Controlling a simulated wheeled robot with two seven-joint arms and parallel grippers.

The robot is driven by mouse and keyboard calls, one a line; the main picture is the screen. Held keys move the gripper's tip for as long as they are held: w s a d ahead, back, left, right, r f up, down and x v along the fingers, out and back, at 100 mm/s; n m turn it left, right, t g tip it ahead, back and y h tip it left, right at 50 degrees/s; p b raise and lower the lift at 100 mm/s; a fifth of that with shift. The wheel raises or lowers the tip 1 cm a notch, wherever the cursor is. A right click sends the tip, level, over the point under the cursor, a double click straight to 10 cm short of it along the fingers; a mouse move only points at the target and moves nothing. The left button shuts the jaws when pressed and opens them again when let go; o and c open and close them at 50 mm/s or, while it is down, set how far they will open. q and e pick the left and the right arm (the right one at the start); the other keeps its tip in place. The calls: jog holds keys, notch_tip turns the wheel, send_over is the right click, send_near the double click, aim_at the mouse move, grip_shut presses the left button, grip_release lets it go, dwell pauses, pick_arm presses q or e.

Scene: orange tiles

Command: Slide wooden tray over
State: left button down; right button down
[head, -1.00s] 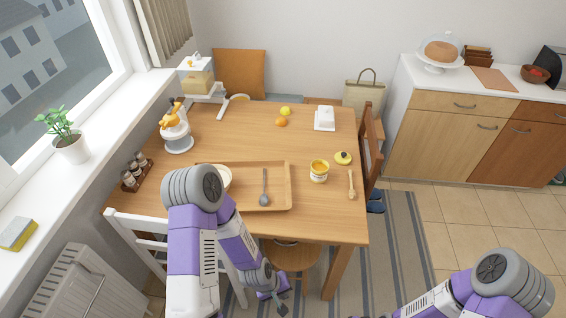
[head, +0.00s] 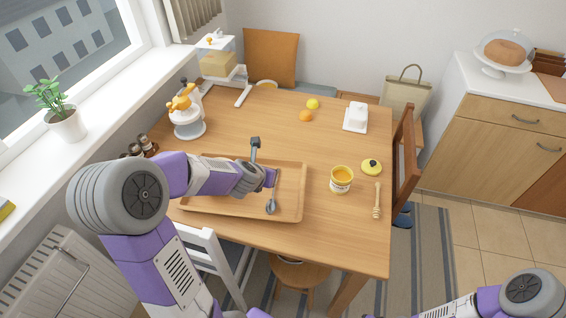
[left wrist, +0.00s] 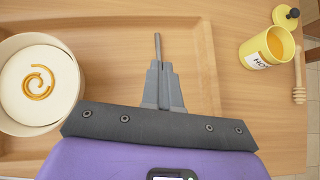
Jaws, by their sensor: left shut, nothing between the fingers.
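The wooden tray (head: 240,215) lies on the table's near part, with low raised rims. My left arm reaches over the tray. Contact with the tray cannot be told. My right gripper is out of view.
Right of the tray on the table (head: 330,235) stand a honey jar (head: 341,180), its lid (head: 371,167) and a dipper (head: 377,202). A butter dish (head: 356,117), fruit (head: 306,116) and a juicer (head: 186,115) stand farther back. Chairs (head: 408,165) flank the table.

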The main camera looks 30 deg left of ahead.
aim_at(282, 162)
pick_arm(q)
jog(key=b+x, duration=0.1)
jog(key=x, duration=0.8)
jog(key=shift+f+b, duration=0.3)
jog(key=shift+b, duration=0.05)
jog(key=w, duration=0.1)
jog(key=w+p, duration=0.1)
jog(key=w, duration=0.1)
jog(key=shift+w+a+r, duration=0.15)
jog(key=shift+a+r, duration=0.1)
jog(key=shift+w+a+f, duration=0.1)
jog(key=shift+w, duration=0.35)
jog(key=shift+p, duration=0.3)
